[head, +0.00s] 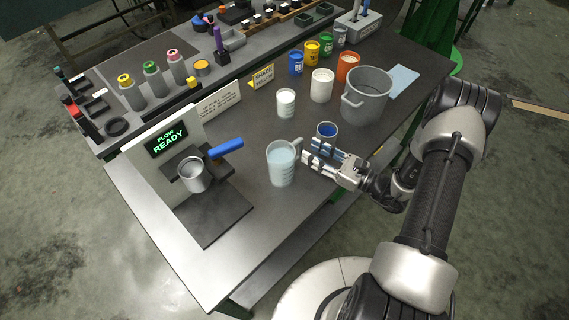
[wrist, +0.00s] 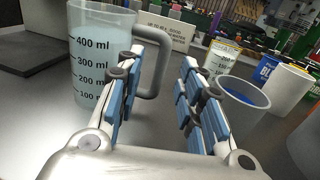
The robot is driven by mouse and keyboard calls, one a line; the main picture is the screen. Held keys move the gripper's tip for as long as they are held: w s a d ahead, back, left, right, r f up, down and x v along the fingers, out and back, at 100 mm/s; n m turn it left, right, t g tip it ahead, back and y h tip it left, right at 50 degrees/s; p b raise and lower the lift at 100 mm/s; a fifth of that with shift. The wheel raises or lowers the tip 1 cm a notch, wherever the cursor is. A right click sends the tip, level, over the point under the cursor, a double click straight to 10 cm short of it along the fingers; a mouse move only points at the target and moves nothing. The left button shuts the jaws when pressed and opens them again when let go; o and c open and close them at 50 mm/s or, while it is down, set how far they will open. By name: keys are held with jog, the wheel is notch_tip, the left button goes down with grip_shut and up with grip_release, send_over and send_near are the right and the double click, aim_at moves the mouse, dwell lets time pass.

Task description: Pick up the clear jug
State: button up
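The clear jug (head: 281,164) stands upright on the table, with pale liquid in it and a handle on its right side. In the wrist view the jug (wrist: 95,70) is at the upper left, with ml marks on its wall, and its grey handle (wrist: 160,62) reaches toward my fingers. My gripper (head: 312,158) is right beside the handle. In the wrist view my gripper (wrist: 155,95) is open, with a gap between the blue-padded fingers. The left finger overlaps the handle's lower part; I cannot tell whether they touch.
A cup with blue contents (head: 326,131) stands close behind my gripper; it is at the right in the wrist view (wrist: 240,98). A white cup (head: 286,102) and a large grey pot (head: 367,95) stand farther back. The FLOW READY station (head: 160,150) is left of the jug.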

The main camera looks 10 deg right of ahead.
aim_at(301, 145)
jog(key=b+x, duration=0.1)
jog(key=x, duration=0.4)
jog(key=shift+w+f, duration=0.1)
jog(key=shift+w, duration=0.1)
jog(key=shift+c, duration=0.5)
grip_shut()
